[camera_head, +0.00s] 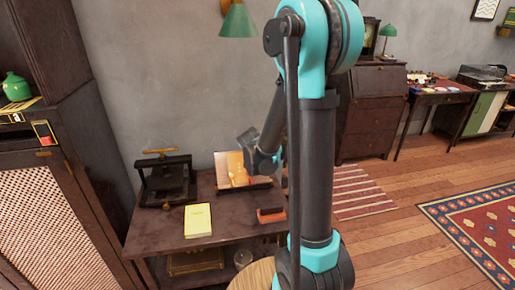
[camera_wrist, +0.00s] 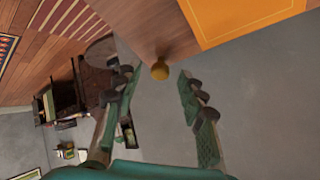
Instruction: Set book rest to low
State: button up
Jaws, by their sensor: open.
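The book rest (camera_head: 222,168) stands on the dark table, its light-brown panel upright or nearly so, with an orange book (camera_head: 238,174) against it. Part of it is hidden behind my arm. In the wrist view the brown panel of the rest (camera_wrist: 135,28) fills the top, with the orange book (camera_wrist: 245,18) at upper right. In the head view my arm mostly hides the gripper.
On the table (camera_head: 160,228) stand a black book press (camera_head: 167,182) at left, a yellow book (camera_head: 198,220) at the front and a red-and-black item (camera_head: 271,215) at right. A green lamp (camera_head: 238,22) hangs above. The grey wall is close behind the table.

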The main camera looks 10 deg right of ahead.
jog(key=v, duration=1.1)
jog(key=shift+s+r, duration=0.15)
jog(key=s+f+n+g+y, duration=0.1)
jog(key=s+f+n+g, duration=0.1)
jog(key=s, duration=0.5)
jog(key=s+d+f+n+g+y, duration=0.1)
jog(key=s+f+n, duration=0.3)
jog(key=s+f, duration=0.2)
jog(key=s+d+f+n+g+y, duration=0.1)
jog(key=s+f+n+g, duration=0.1)
jog(key=s, duration=0.6)
notch_tip(320, 180, down, 2)
jog(key=shift+f+n+g, duration=0.2)
jog(key=shift+n+g, duration=0.1)
jog(key=shift+n, duration=0.5)
jog(key=shift+s+a+f+y, duration=0.1)
jog(key=shift+s+f+y, duration=0.05)
jog(key=shift+s+y, duration=0.15)
